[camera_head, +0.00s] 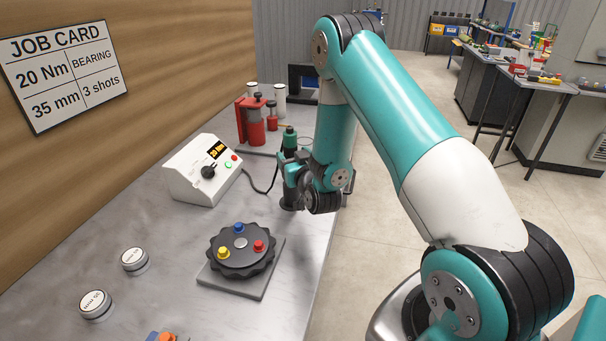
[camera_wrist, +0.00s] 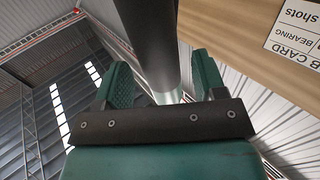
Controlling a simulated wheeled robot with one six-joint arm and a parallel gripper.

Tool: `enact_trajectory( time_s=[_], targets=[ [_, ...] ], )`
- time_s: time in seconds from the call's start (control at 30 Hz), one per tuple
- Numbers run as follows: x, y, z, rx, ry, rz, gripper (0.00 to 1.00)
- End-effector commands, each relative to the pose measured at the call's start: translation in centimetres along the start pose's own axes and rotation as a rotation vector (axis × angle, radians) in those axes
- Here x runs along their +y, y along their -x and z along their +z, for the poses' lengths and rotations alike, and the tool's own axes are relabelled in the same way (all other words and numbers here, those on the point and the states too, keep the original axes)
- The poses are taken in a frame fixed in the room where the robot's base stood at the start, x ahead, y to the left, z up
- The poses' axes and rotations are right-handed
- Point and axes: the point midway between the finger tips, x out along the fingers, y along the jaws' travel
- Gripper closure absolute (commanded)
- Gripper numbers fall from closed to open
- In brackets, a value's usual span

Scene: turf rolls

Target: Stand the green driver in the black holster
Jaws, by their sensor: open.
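The green driver (camera_head: 289,139) stands upright near the right edge of the bench, its green upper part showing above my gripper. A black cylinder (camera_head: 289,196), which looks like the holster, shows below it at the bench. My gripper (camera_head: 294,170) hides where the two meet, so I cannot tell how deep the driver sits. In the wrist view, my gripper (camera_wrist: 163,85) has its green fingers apart, with a dark cylinder (camera_wrist: 150,35) running through the gap. Clear space shows beside it, and the fingers do not look closed on it.
A white controller box (camera_head: 202,170) with a display and a dark cable stands left of my gripper. A black round fixture (camera_head: 241,262) with coloured studs sits in front. Red holders (camera_head: 252,124) stand behind. Two round white-topped pieces (camera_head: 135,259) are at front left.

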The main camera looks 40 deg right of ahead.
Motion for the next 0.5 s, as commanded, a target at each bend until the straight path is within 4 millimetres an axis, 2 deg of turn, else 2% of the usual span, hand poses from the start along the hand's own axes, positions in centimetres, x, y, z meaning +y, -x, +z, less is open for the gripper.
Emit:
enact_trajectory(
  time_s=[0.03,0.1,0.3,0.5],
  targets=[
    [-0.1,1.2,0.6,-0.003,0.001,-0.001,0.36],
    [-0.1,2.9,0.6,-0.002,0.0,-0.001,0.36],
    [0.0,6.8,0.4,-0.002,-0.001,0.0,0.36],
    [-0.2,8.6,0.1,-0.006,-0.003,-0.004,0.36]
  ],
)
